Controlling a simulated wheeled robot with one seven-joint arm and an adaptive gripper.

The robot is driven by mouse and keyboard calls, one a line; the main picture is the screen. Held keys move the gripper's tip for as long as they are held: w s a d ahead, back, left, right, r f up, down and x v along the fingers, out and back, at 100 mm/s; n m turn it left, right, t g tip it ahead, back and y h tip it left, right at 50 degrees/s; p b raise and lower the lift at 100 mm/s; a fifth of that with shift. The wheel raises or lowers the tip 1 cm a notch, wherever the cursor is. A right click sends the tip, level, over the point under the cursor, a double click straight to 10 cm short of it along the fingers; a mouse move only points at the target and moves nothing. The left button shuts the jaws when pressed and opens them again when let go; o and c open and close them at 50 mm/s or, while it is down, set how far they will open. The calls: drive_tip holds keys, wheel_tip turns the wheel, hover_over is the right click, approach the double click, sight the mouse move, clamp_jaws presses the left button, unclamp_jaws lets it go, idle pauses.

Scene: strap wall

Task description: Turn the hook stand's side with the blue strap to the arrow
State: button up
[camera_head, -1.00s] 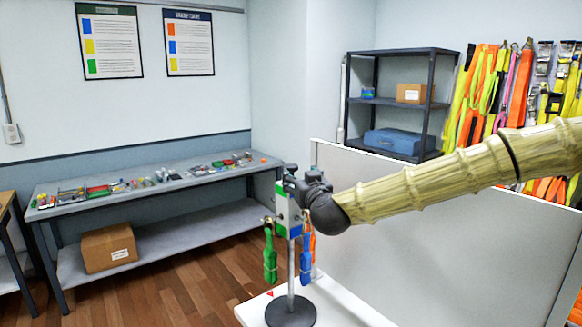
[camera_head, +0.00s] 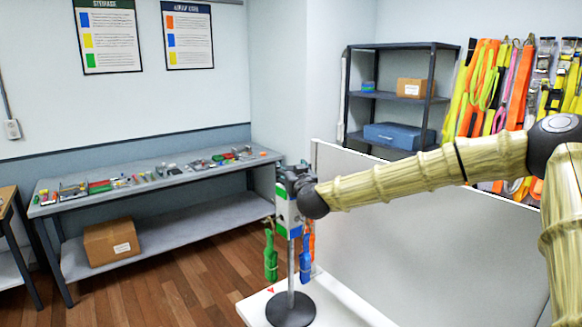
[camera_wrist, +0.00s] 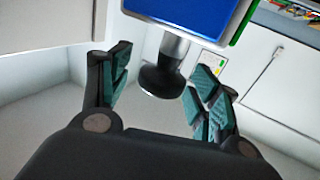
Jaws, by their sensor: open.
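The hook stand has a round dark base (camera_head: 291,309), a thin metal pole and a white head block (camera_head: 287,212) with coloured panels. A green strap (camera_head: 270,257) hangs on its left, nearest the arrow side. The blue strap (camera_head: 305,260) hangs on the right, with an orange strap (camera_head: 312,240) partly behind it. A small red arrow (camera_head: 271,290) lies on the white table left of the base. My gripper (camera_head: 294,172) is at the top of the stand, hiding part of it. In the wrist view my gripper (camera_wrist: 163,85) is open, with a blue panel (camera_wrist: 195,14) ahead of it.
A pale partition (camera_head: 420,235) stands right behind the stand. A grey workbench (camera_head: 150,180) with small items is at the left, a cardboard box (camera_head: 111,242) on its lower shelf. A dark shelf rack (camera_head: 400,95) and hanging straps are at the back right.

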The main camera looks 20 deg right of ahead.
drive_tip(key=shift+w, duration=0.35)
clamp_jaws()
